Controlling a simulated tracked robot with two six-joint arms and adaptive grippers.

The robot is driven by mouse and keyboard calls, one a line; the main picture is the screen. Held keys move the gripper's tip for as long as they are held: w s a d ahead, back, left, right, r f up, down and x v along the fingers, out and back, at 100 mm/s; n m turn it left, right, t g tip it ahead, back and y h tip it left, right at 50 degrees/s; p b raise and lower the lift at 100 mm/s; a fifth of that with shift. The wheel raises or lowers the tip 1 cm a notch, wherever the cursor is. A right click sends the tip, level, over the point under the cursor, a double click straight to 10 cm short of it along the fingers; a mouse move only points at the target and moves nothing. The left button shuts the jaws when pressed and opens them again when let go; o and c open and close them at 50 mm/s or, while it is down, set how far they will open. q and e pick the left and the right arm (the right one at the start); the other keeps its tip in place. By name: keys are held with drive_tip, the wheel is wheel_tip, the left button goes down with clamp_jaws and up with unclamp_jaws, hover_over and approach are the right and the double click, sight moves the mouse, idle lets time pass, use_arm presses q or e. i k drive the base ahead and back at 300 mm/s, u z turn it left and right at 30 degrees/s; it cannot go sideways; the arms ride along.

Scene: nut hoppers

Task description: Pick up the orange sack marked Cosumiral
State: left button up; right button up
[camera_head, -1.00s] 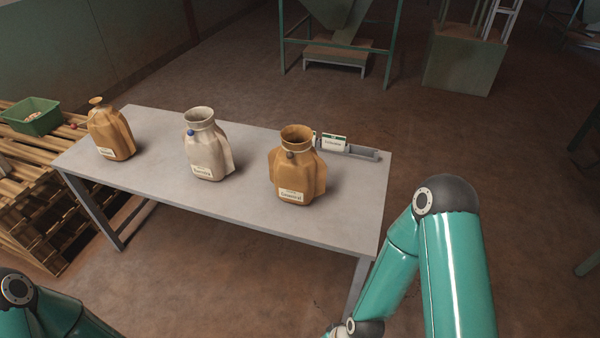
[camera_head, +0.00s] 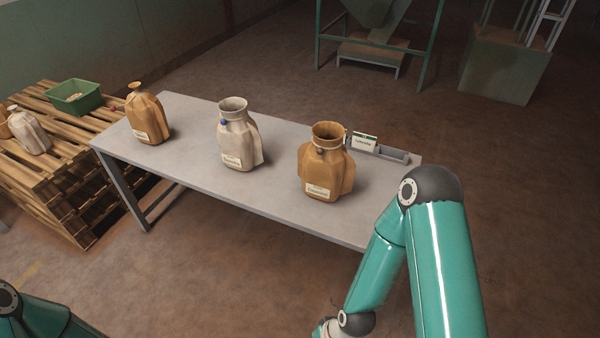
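An orange-brown sack (camera_head: 326,165) stands upright near the right end of the table, with an open neck and a label low on its front. The label seemed to read Cosumiral, though the print is small and blurred. A white sack (camera_head: 238,135) stands in the middle of the table. Another orange sack (camera_head: 147,115) with a narrow tied neck stands near the left end. My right arm comes in at the lower right, in front of the table, and my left arm shows only at the lower left corner. Both grippers are out of the picture.
The grey table (camera_head: 277,190) has free room between the sacks. A small tray (camera_head: 393,154) with a sign card (camera_head: 364,142) lies at its right back. Wooden pallets (camera_head: 75,195) at left bear a green crate (camera_head: 73,97) and more sacks (camera_head: 29,131). A green hopper stand (camera_head: 432,50) stands behind.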

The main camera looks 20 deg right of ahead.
sight(329, 175)
drive_tip(key=u, duration=0.3)
drive_tip(key=i, duration=1.05)
drive_tip(key=z, duration=0.6)
